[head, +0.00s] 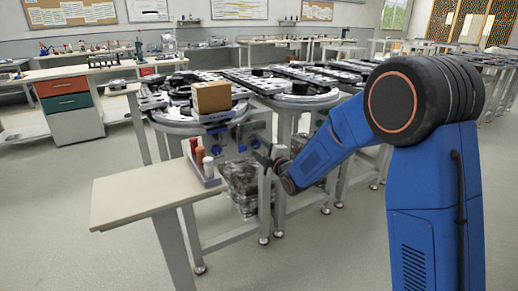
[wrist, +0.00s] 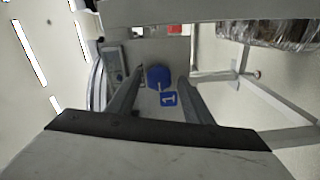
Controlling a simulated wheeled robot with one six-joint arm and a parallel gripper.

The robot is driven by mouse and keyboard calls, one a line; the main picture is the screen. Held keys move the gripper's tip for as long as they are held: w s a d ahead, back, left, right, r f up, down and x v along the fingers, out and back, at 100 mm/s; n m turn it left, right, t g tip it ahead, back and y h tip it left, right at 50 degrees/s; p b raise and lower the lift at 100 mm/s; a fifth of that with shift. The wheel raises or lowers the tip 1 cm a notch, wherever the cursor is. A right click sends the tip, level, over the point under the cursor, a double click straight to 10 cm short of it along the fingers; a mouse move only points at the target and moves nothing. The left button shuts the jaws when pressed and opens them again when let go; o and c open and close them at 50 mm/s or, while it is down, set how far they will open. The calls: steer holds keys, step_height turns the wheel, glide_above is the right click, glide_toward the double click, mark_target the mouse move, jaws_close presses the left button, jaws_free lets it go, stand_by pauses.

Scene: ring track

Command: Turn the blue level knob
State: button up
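A blue knob (wrist: 158,76) sits on a grey panel (wrist: 176,50) in the wrist view, with a blue label marked "1" (wrist: 168,99) beside it. My gripper (wrist: 160,78) is open. Its two fingers reach toward the panel, one on each side of the knob, with gaps showing on both sides. How deep the tips are relative to the knob is hard to tell. In the head view my gripper (head: 263,157) is at the front of the track stand, by a panel with small blue knobs (head: 217,151); which one it faces is unclear.
A cardboard box (head: 212,97) stands on the ring track (head: 180,117) above the panel. A wrapped bundle (head: 244,188) sits below. Stand legs are close to my arm.

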stand_by(0.3)
steer(key=v, duration=1.7)
steer(key=shift+d, duration=0.2)
steer(key=shift+s, duration=0.1)
steer(key=s+d+r+m+g+h, duration=0.15)
steer(key=s+d+m+h, duration=0.35)
steer(key=d, duration=0.5)
steer(key=s+d+r+m+g+h, duration=0.1)
steer(key=s+d+m+g+h, duration=0.2)
steer(key=s+d+m, duration=0.55)
steer(key=s+d+m+g+h, duration=0.1)
steer(key=s+d+m, duration=0.3)
steer(key=s, duration=0.8)
steer(key=s+d+f+m+g+h, duration=0.1)
steer(key=s+d+m+g, duration=0.3)
steer(key=s, duration=0.8)
steer(key=shift+f+m+g, duration=0.35)
steer(key=shift+a, duration=0.1)
